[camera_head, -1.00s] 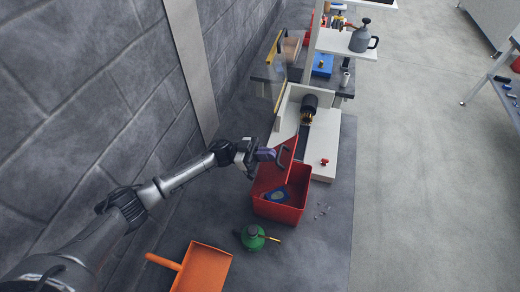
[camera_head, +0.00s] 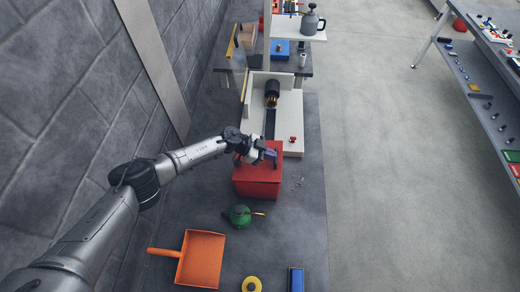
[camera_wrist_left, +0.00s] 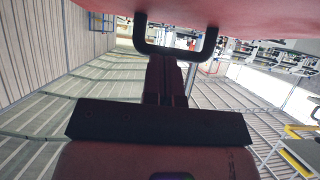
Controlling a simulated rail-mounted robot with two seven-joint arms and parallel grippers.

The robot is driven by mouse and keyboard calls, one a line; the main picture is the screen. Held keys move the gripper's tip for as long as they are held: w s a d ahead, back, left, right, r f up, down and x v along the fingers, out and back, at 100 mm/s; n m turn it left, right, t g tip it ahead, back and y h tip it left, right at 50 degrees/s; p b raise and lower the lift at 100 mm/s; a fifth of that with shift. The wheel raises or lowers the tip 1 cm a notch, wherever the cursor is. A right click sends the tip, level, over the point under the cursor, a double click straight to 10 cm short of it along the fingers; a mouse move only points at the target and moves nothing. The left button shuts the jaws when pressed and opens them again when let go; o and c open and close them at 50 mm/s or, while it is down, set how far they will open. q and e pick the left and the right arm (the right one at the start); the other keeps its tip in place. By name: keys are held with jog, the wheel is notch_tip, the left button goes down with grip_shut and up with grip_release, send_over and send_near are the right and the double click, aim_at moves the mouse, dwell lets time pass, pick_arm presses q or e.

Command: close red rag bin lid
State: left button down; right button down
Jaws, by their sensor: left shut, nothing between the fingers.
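The red rag bin (camera_head: 258,188) stands on the grey bench top. Its red lid (camera_head: 244,172) lies over the opening, and the inside of the bin is hidden. I cannot tell whether the lid is fully flush with the rim. My left gripper (camera_head: 271,154) is over the lid, shut and empty. In the left wrist view the closed fingers (camera_wrist_left: 166,80) are at the dark lid handle (camera_wrist_left: 176,52), with the red lid surface (camera_wrist_left: 235,18) along the top of the picture. My right gripper is not in view.
A yellow roll (camera_head: 251,284) and a blue block (camera_head: 296,279) are near the bottom. The stone wall is left.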

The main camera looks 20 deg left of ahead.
pick_arm(q)
jog(key=shift+w+d+f+g+y, duration=0.1)
jog(key=shift+d+f+g+y, duration=0.25)
jog(key=shift+f, duration=0.3)
jog(key=p+v, duration=0.7)
jog(key=v, duration=0.1)
jog(key=shift+a+r, duration=0.2)
jog(key=shift+r, duration=0.1)
jog(key=shift+s+a+r+p, duration=0.25)
jog(key=shift+s+a+p, duration=0.1)
jog(key=shift+a, duration=0.25)
jog(key=shift+m, duration=0.3)
